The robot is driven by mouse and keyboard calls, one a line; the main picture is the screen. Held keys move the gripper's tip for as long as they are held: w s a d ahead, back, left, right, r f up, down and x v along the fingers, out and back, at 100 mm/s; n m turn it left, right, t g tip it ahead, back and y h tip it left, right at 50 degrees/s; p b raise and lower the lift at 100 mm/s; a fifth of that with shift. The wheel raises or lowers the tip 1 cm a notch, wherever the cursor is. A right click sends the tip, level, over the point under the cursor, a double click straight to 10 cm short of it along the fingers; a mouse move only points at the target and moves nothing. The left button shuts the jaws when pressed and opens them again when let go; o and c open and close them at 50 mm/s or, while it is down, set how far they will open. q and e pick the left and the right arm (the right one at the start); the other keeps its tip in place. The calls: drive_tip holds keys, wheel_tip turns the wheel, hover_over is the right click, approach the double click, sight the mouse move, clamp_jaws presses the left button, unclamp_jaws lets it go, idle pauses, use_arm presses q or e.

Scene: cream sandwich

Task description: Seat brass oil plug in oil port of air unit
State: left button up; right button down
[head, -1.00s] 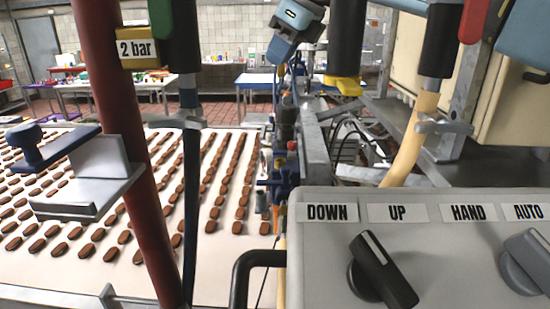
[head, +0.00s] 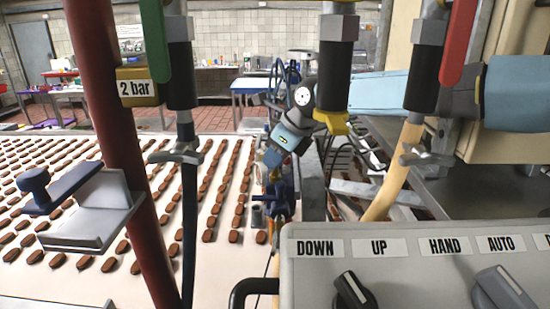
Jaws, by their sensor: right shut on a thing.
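My right arm comes in from the right behind the hanging hoses. Its gripper (head: 273,168) points down and left, just above a small blue fitting assembly (head: 280,200) beside the conveyor. This assembly looks like the air unit. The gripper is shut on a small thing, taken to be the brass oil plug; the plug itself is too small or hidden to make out. The oil port cannot be made out either, and I cannot tell whether the plug touches it. My left gripper is not in view.
A bracket with a blue knob (head: 36,180) is at left. The white conveyor (head: 60,283) carries rows of brown biscuits.

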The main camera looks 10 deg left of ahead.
drive_tip(key=shift+f, duration=0.6)
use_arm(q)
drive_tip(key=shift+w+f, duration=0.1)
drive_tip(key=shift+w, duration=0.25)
use_arm(e)
drive_tip(key=shift+f, duration=0.1)
drive_tip(key=c, duration=1.1)
unclamp_jaws()
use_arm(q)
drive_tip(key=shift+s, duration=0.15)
